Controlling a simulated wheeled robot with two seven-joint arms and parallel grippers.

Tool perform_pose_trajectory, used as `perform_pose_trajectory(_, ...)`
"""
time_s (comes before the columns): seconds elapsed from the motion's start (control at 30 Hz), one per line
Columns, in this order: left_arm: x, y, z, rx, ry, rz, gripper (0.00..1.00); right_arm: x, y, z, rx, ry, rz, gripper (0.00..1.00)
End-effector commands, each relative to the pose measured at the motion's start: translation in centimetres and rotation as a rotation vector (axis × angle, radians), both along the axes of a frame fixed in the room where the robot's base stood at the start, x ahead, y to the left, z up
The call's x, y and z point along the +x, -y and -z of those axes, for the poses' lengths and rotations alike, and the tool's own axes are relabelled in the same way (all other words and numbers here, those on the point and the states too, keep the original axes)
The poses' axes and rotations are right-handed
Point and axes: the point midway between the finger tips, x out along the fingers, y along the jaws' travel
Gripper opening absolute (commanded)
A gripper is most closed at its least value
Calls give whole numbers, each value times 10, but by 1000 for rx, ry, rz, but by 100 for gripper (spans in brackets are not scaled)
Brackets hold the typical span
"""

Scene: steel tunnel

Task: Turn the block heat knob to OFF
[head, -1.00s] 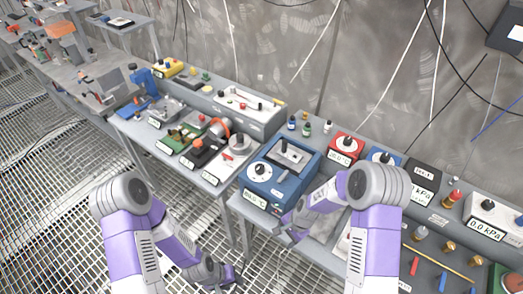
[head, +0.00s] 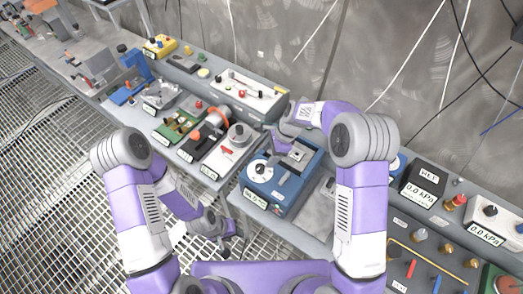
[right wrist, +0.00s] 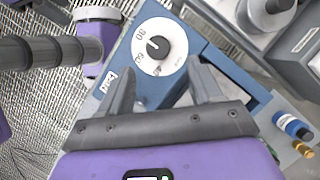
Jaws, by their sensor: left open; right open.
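The blue block heater (head: 285,187) stands on the bench in the middle of the head view. Its white round dial (head: 259,171) has a black knob at the centre. In the right wrist view the dial (right wrist: 172,33) lies just beyond the fingertips, and the black knob (right wrist: 154,46) shows between them, with numbers around it. My right gripper (right wrist: 165,72) is open and empty above the heater, pointing at the dial; the knob is not between the jaws. In the head view the right gripper (head: 272,148) partly covers the heater's top. My left gripper (head: 226,240) is open and low, in front of the bench.
A white device (head: 229,152) and a black one (head: 203,139) stand left of the heater. A black kPa box (head: 424,184) stands to the right. The grated floor in front of the bench is clear.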

Motion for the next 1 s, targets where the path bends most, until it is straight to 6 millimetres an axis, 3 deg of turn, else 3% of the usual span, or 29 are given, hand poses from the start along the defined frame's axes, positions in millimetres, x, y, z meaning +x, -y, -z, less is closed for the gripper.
perform_pose_trajectory(0.5, 0, 0, -6, 0, -1, 0, 43, -5, -26, 63, 0, -6, 3, 64)
perform_pose_trajectory(0.87, 0, 0, -6, 0, 0, 0, 43, -5, -28, 68, 0, -3, 3, 64)
perform_pose_trajectory(1.0, 0, 0, -6, 0, 0, 0, 43, -5, -28, 68, 1, -3, 2, 43)
